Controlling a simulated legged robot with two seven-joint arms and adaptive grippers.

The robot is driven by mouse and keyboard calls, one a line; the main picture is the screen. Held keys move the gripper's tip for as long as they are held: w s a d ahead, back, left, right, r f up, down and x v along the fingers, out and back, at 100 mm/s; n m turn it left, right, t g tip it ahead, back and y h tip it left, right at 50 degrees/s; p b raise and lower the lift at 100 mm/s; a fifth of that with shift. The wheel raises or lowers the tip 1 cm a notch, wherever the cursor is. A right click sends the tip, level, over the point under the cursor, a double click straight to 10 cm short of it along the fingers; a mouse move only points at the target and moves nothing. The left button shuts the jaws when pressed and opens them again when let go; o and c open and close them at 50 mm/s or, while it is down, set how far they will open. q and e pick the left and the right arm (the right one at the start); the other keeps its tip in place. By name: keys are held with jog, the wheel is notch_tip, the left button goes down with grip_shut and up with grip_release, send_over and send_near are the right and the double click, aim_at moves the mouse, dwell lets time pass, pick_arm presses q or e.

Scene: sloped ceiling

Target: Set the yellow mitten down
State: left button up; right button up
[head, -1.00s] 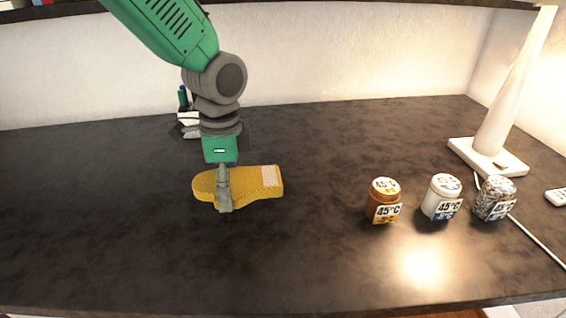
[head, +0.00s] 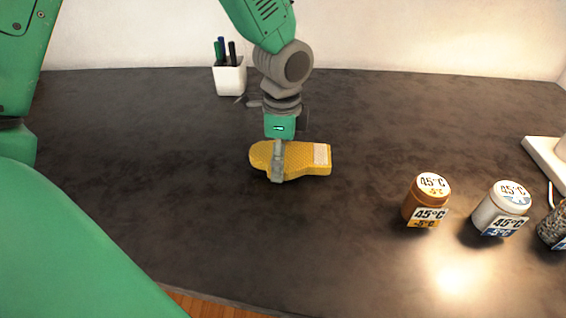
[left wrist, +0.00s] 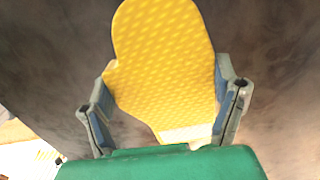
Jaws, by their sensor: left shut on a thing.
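The yellow mitten (head: 300,158) is textured, with a pale patch at its right end, and lies flat and level in the head view. My left gripper (head: 277,176) points down and is shut on it near its middle left. In the left wrist view the mitten (left wrist: 160,65) sits between the two fingers of my left gripper (left wrist: 165,100), pale patch towards the palm. The mitten is at or very near the dark tabletop (head: 140,130); I cannot tell whether it touches. My right gripper is not in view.
A white pen cup (head: 230,77) stands behind my left gripper. To the right are a brown jar (head: 418,200), a white jar (head: 492,213), a speckled jar (head: 556,225) and a white lamp base (head: 545,155). The tabletop around the mitten is clear.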

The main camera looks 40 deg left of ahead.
pick_arm(q)
jog(key=shift+a+f, duration=0.7)
jog(key=shift+f, duration=0.35)
jog(key=shift+a, duration=0.35)
jog(key=o, duration=1.1)
jog(key=shift+a, duration=0.15)
jog(key=shift+d+r, duration=0.2)
jog(key=shift+d, duration=0.55)
jog(key=r+p, duration=0.1)
jog(key=r, duration=0.2)
jog(key=r+p, duration=0.1)
jog(key=r, duration=0.3)
jog(key=a+r+p, duration=0.1)
jog(key=r, duration=0.3)
jog(key=shift+w, duration=0.15)
jog(key=shift+d+r, duration=0.25)
jog(key=shift+r, duration=0.05)
jog(key=shift+d+r, duration=0.15)
jog(key=shift+d, duration=0.1)
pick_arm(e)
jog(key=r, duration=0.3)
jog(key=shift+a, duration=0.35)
